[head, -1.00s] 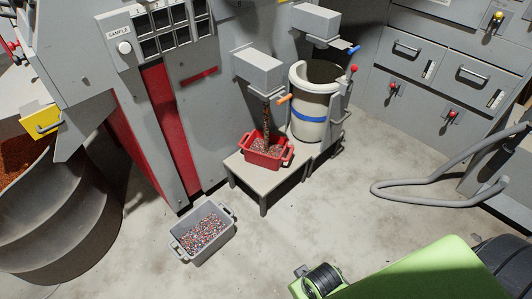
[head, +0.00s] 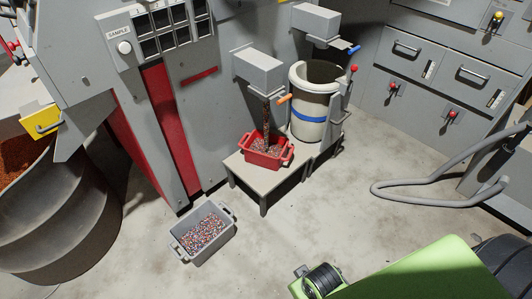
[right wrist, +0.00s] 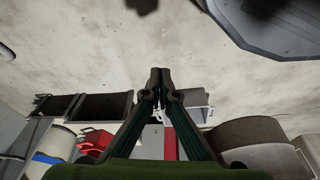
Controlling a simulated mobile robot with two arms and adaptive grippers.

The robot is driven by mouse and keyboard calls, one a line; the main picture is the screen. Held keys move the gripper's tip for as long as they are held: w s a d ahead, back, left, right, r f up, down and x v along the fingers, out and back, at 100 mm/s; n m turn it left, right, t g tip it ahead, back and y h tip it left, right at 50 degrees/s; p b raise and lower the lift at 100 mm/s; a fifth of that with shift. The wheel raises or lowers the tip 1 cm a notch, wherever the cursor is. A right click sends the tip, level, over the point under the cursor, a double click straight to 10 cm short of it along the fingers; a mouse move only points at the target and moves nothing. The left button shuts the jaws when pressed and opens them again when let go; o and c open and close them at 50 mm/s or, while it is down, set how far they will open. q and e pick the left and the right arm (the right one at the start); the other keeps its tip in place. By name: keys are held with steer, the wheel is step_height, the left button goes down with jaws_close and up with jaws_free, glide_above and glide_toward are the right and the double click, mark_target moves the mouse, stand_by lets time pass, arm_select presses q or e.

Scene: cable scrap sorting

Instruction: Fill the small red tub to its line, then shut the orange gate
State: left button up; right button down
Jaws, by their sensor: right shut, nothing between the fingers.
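The small red tub (head: 266,157) sits on a low grey stand (head: 245,174). A stream of dark granules (head: 266,118) falls into it from the grey chute box (head: 258,69) above. Mixed granules lie in the tub; I cannot make out its line or the exact level. The orange gate handle (head: 285,98) sticks out at the chute's lower right. In the right wrist view my right gripper (right wrist: 160,75) is shut and empty, with bare floor beyond it. The red tub (right wrist: 97,140) shows there at lower left, partly hidden. My left gripper is not in view.
A grey crate of mixed granules (head: 216,212) stands on the floor. A white bin with a blue band (head: 309,125) stands right of the tub, under a chute with a blue handle (head: 353,49). A grey hose (head: 405,190) lies at right. The middle floor is clear.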

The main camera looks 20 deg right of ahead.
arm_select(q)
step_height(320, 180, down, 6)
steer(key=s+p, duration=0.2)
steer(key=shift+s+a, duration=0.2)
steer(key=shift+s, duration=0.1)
arm_select(e)
steer(key=w+a, duration=0.3)
steer(key=w, duration=0.6)
steer(key=shift+a, duration=0.35)
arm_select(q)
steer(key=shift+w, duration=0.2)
arm_select(e)
steer(key=shift+s, duration=0.1)
